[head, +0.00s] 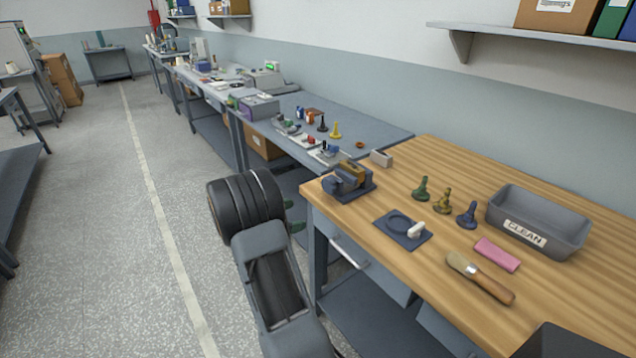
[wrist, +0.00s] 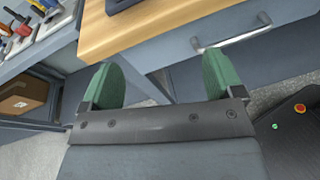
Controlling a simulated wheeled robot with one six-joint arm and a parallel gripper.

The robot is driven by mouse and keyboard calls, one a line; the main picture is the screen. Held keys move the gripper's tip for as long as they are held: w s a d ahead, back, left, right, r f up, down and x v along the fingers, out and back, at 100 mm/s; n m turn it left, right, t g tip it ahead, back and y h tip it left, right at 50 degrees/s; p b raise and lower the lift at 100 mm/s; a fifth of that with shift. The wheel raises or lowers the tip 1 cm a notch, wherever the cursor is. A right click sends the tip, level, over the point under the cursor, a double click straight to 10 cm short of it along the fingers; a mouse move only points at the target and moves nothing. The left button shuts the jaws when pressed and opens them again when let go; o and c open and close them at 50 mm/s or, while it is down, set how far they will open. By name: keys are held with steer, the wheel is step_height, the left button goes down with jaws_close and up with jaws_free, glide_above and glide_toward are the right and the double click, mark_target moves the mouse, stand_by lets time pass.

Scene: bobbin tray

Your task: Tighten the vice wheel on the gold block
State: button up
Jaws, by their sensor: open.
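A dark blue-grey vice (head: 341,189) sits at the near left corner of the wooden bench. A gold block (head: 354,171) shows at its top, apparently between the jaws. A rounded part on the vice's left side may be the wheel, but it is too small to tell. My gripper (head: 294,215) is left of the bench, mostly hidden behind my arm. In the wrist view, my gripper (wrist: 160,79) is open and empty, its green fingers apart before the bench front. It is apart from the vice.
The wooden bench (head: 405,170) also holds a blue plate with a ring (head: 388,236), several bobbin-like pieces, a pink cloth (head: 497,255), a brush (head: 482,279) and a grey CLEAN tray (head: 490,215). A drawer handle (wrist: 232,38) sticks out from the bench front. The floor at left is clear.

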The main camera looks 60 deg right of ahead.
steer(key=a+f+m+t+y+p, duration=0.2)
steer(key=a+f+y, duration=0.35)
steer(key=f, duration=0.25)
steer(key=w+a+f+m+t+y+p, duration=0.1)
steer(key=w+a+f+m+t+y, duration=0.2)
steer(key=w, duration=0.4)
steer(key=w+a+f+m+t+y+p, duration=0.1)
steer(key=w+a+m+t+y, duration=0.2)
steer(key=w+a+m+t, duration=0.25)
steer(key=w+d+r+m+t+h+p, duration=0.1)
steer(key=w+d+r+m+t+h, duration=0.25)
steer(key=w+d+m, duration=0.2)
steer(key=m+g+h, duration=1.1)
steer(key=m+g, duration=0.2)
steer(key=m, duration=0.5)
glide_toward(326, 186)
steer(key=p+x, duration=0.3)
steer(key=x, duration=0.7)
steer(key=shift+d+f, duration=0.1)
steer(key=shift+d, duration=0.05)
